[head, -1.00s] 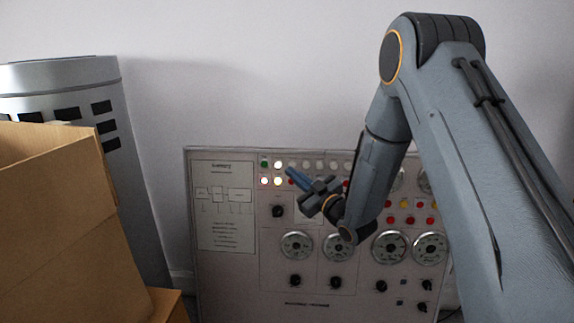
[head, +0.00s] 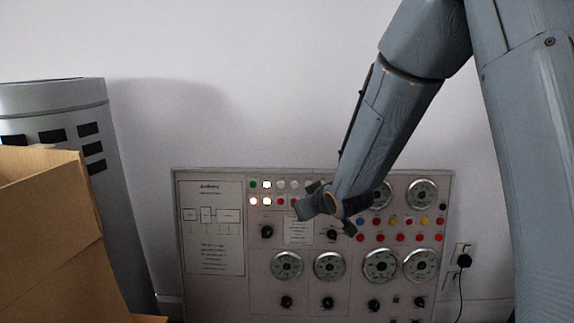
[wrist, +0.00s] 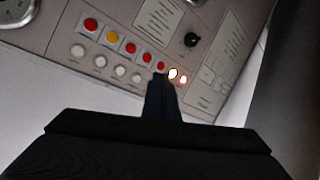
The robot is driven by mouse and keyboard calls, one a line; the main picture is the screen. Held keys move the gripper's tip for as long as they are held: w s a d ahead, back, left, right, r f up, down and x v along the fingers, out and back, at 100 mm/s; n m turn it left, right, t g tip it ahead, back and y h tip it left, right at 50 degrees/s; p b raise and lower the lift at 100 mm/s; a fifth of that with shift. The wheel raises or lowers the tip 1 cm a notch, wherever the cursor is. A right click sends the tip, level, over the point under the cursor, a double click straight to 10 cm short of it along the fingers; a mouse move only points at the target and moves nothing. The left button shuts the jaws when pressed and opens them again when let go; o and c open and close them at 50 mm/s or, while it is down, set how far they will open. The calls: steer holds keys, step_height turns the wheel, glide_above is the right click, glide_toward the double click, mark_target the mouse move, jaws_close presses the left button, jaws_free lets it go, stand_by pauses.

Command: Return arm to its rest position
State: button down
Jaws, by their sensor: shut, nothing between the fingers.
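My gripper (head: 305,210) is in front of the control panel (head: 212,290) in the head view, near its upper rows of lights. In the wrist view my gripper (wrist: 161,84) shows as dark fingers close together, shut with nothing between them. Its tips overlap the row of coloured buttons and lit lamps in that picture. I cannot tell the distance from the fingertips to the panel (wrist: 60,40). My arm (head: 385,125) comes down from the upper right, bent at the elbow, and hides part of the panel's top.
A cardboard box (head: 50,235) stands at the left front. A grey cylinder (head: 60,100) with dark slots stands behind it. A wall socket (head: 463,258) with a black plug and cable is right of the panel. The wall above the panel is bare.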

steer(key=s+d+r+m+g+h, duration=0.15)
steer(key=s+g, duration=0.25)
steer(key=s, duration=0.9)
steer(key=s+d+m+g+h+p, duration=0.1)
steer(key=s+d+m+g, duration=0.15)
steer(key=s, duration=0.95)
steer(key=s+d+m+g+h, duration=0.1)
steer(key=s+d+g, duration=0.3)
steer(key=s, duration=0.9)
steer(key=d+r+m+p, duration=0.2)
steer(key=d+r+p, duration=0.5)
steer(key=p, duration=0.8)
steer(key=shift+w+r+p, duration=0.3)
steer(key=shift+r+p, duration=0.05)
steer(key=shift+r, duration=0.45)
steer(key=shift+g+h, duration=0.25)
